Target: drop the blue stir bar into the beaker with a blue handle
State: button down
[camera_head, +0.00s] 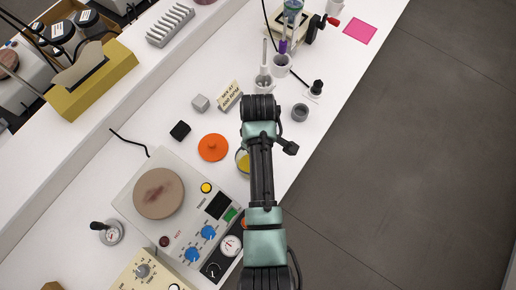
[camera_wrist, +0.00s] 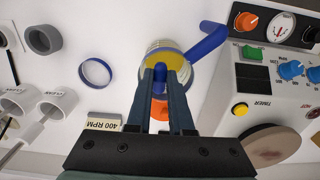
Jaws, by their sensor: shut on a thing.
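In the wrist view my gripper (camera_wrist: 160,78) is shut on the blue stir bar (camera_wrist: 159,73), which shows between the fingertips. The beaker (camera_wrist: 153,48) with yellow contents lies just beyond the fingertips, and the bar overlaps its opening in this view. I cannot tell how high the bar is above the contents. The beaker's blue handle (camera_wrist: 208,42) sticks out to the right. In the head view the beaker (camera_head: 242,162) is partly hidden by my arm, and the fingers and bar are hidden.
A hotplate (camera_head: 130,200) with knobs stands left of the beaker. A blue ring (camera_wrist: 82,72) lies on the bench, left of the beaker in the wrist view.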

jog(key=shift+f+b, duration=0.55)
jog(key=shift+f, duration=0.35)
jog(key=c, duration=0.7)
grip_release()
jog(key=shift+c, duration=0.2)
jog(key=shift+r, duration=0.15)
notch_tip(320, 180, up, 13)
jog(key=p, duration=0.2)
